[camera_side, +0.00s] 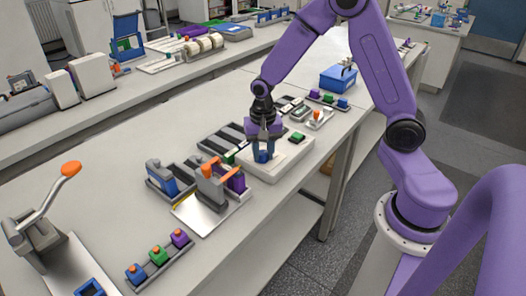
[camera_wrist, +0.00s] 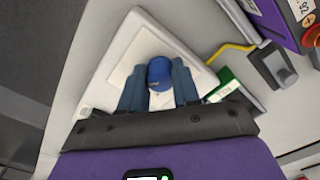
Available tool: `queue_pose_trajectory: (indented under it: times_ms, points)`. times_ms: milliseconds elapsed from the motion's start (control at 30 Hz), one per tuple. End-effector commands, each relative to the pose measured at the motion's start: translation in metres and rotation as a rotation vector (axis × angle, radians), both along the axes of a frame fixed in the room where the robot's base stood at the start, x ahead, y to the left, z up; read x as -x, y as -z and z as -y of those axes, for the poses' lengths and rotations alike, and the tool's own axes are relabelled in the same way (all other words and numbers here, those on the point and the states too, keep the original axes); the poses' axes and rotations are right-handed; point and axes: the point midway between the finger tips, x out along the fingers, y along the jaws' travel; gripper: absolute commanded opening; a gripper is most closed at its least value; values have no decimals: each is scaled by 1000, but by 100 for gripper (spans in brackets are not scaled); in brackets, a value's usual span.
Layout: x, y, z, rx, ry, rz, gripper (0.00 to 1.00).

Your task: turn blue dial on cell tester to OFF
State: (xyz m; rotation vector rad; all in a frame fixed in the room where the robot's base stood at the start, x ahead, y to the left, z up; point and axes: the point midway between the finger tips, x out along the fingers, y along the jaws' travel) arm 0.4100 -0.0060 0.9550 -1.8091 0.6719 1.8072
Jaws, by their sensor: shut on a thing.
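The blue dial (camera_wrist: 160,72) sits on a white cell tester (camera_wrist: 127,48) in the wrist view. My gripper (camera_wrist: 159,84) is over the tester, with one blue-grey finger on each side of the dial, shut on it. In the side view my gripper (camera_side: 263,152) points down onto the tester (camera_side: 285,160), and the blue dial (camera_side: 262,157) shows between and below the fingers. The dial's markings and the OFF label cannot be read in either view.
A green block (camera_side: 297,137) is on the tester's right part. Dark trays (camera_side: 220,140) lie to its left. A yellow cable (camera_wrist: 233,47) runs close by the tester.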

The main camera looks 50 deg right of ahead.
Motion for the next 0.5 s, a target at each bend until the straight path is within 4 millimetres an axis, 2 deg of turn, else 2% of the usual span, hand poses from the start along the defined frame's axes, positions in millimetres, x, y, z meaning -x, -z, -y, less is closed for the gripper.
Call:
queue_pose_trajectory:
  times_ms: [267,500]
  points:
    - [0,0,0,-1,-113,-1,1]
    - [1,0,0,0,-315,-2,1]
